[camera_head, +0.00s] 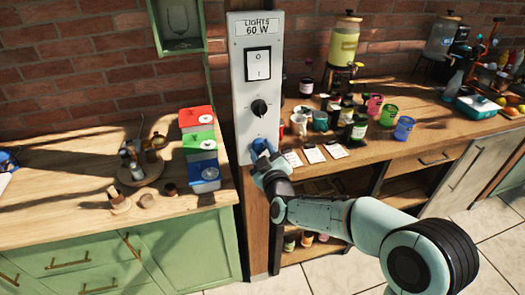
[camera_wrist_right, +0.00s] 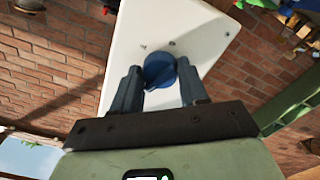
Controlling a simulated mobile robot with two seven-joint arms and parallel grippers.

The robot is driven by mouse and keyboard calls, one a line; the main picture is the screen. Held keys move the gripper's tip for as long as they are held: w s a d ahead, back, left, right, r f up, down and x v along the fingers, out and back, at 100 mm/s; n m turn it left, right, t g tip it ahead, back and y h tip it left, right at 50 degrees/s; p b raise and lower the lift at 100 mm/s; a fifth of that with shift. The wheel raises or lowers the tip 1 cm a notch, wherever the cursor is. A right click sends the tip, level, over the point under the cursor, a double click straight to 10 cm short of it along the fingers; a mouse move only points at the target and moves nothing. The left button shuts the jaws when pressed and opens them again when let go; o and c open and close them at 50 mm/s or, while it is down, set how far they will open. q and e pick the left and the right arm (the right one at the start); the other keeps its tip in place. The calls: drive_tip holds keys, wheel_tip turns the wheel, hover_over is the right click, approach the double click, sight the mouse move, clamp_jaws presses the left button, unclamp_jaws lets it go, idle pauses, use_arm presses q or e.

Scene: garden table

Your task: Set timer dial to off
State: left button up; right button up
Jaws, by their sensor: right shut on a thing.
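A tall white control panel (camera_head: 241,92) stands upright, with a sign reading "LIGHTS 60 W", a black-framed white rocker switch (camera_head: 257,63) and a black dial (camera_head: 259,107). At its lower end my right gripper (camera_head: 262,154) is at a blue dial. In the right wrist view the blue dial (camera_wrist_right: 159,68) sits on the white panel face between the two fingers of my right gripper (camera_wrist_right: 158,78), which is shut on it. In the head view the gripper hides most of this dial, and its setting cannot be read. My left gripper is not in view.
Red, green and blue boxes (camera_head: 203,170) stand on the left counter (camera_head: 60,222), close to the panel. Cups, bottles and white cards (camera_head: 313,154) stand or lie on the right counter (camera_head: 390,155). A drink dispenser (camera_head: 344,45) stands behind them.

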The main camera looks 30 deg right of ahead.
drive_tip(key=n+p, duration=0.1)
drive_tip(key=n, duration=0.4)
idle(0.6)
drive_tip(key=o, duration=1)
drive_tip(key=shift+o, duration=0.2)
drive_tip(key=b+v, duration=0.1)
drive_tip(key=v, duration=1.2)
drive_tip(key=shift+s, duration=0.2)
drive_tip(key=shift+a, duration=0.1)
